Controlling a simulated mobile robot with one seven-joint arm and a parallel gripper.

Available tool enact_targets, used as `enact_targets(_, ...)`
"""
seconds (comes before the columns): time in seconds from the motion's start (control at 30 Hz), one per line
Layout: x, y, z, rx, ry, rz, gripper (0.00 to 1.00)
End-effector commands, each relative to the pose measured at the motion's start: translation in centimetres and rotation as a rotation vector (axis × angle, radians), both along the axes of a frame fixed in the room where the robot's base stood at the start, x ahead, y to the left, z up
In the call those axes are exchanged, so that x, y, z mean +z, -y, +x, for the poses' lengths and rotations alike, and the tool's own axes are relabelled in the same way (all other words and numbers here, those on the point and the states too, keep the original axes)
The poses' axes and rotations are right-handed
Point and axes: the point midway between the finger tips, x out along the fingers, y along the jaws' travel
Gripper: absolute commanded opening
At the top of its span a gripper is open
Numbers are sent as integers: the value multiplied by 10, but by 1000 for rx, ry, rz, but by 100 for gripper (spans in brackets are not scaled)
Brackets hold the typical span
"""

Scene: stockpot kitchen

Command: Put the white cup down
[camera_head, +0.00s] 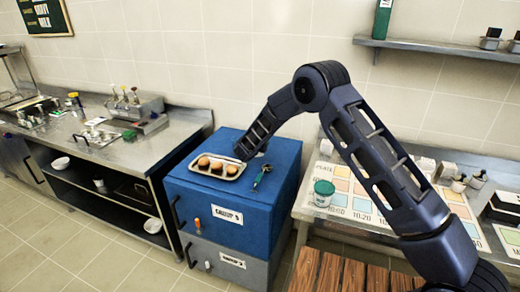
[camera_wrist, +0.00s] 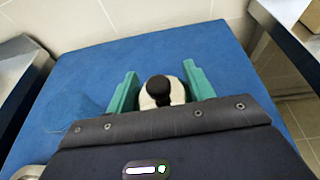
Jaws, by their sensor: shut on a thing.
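My gripper (camera_wrist: 160,86) shows in the wrist view with its two green fingers on either side of a white round thing, which I take to be the white cup (camera_wrist: 179,93). The fingers are shut on it. A dark rounded piece covers the middle of the cup, so most of its shape is hidden. Behind it is the blue top of a cabinet (camera_wrist: 120,60); I cannot tell whether the cup touches it. In the head view my forearm comes down over the back of the blue cabinet (camera_head: 230,215), and the cup cannot be made out there.
A metal tray (camera_head: 195,171) with several brown round things lies on the cabinet top. A green-and-dark tool (camera_head: 262,177) lies to its right. A steel counter (camera_head: 100,150) stands left; a table with a green-lidded tub (camera_head: 323,192) stands right.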

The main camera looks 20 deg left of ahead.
Motion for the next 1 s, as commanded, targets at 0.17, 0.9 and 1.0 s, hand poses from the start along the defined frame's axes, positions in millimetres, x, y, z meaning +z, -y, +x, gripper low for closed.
enact_targets(0.17, -25, 0, 0, -1, -1, -1, 0)
enact_targets(0.9, -31, 0, 0, 0, 0, 0, 75)
enact_targets(1.0, -30, 0, 0, 0, 0, 0, 75)
